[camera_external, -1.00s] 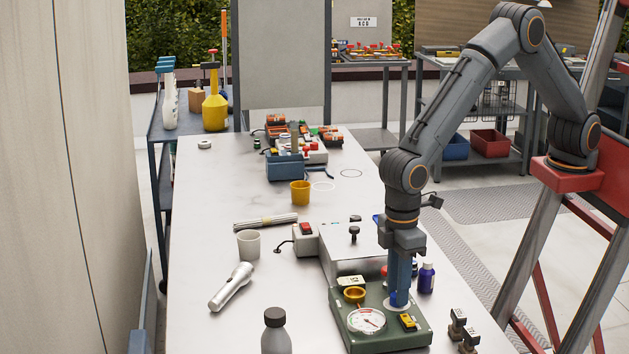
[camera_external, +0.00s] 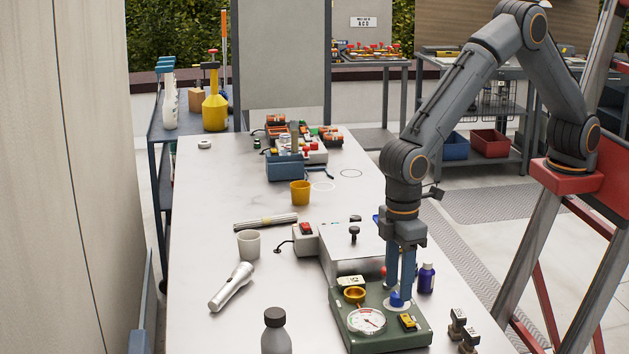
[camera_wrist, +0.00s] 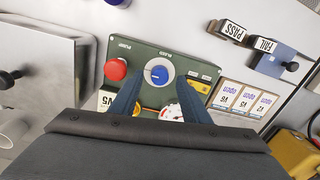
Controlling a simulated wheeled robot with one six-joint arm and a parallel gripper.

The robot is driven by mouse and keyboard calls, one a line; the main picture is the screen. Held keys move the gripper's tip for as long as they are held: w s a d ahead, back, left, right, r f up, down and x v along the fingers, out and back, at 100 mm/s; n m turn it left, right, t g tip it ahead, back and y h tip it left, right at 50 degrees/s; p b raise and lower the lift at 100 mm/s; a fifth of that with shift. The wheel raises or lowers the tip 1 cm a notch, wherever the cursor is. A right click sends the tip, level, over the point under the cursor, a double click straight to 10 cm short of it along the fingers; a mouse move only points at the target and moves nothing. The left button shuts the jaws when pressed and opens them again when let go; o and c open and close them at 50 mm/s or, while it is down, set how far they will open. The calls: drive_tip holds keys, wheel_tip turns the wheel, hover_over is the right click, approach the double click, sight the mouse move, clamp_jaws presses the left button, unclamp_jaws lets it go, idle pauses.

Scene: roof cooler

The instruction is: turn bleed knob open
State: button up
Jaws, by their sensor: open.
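The blue bleed knob (camera_external: 396,299) sits on a white disc on the green panel box (camera_external: 385,340). In the wrist view the knob (camera_wrist: 159,73) shows a pale mark, under a label that reads as BLEED. My gripper (camera_external: 400,284) is open and points down just above the knob, with nothing between its fingers. In the wrist view the blue fingers of my gripper (camera_wrist: 160,90) lie to either side of and below the knob, apart from it. The round white gauge (camera_external: 367,321) with a red needle is on the same box, partly hidden by my fingers in the wrist view.
A red button (camera_wrist: 115,69) is left of the knob in the wrist view. A brass cup (camera_external: 354,294) and a yellow switch (camera_external: 408,322) are on the box. A dark blue bottle (camera_external: 427,279) stands close behind. A grey metal box (camera_external: 350,245) adjoins it.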

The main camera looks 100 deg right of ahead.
sight(397, 293)
wheel_tip(397, 293, up, 6)
drive_tip(key=shift+d+b, duration=0.1)
drive_tip(key=shift+b, duration=0.65)
drive_tip(key=s+d+f+m, duration=0.1)
drive_tip(key=s+d, duration=0.4)
drive_tip(key=d, duration=0.4)
drive_tip(key=s+d, duration=0.5)
drive_tip(key=d, duration=0.4)
drive_tip(key=s+d+f, duration=0.1)
drive_tip(key=s+d, duration=0.3)
drive_tip(key=s, duration=0.3)
drive_tip(key=s+d+f+t, duration=0.1)
drive_tip(key=s+d+f, duration=0.1)
drive_tip(key=s+d, duration=0.3)
drive_tip(key=shift+s+d+m, duration=0.15)
drive_tip(key=shift+s+m, duration=0.25)
drive_tip(key=shift+s, duration=0.75)
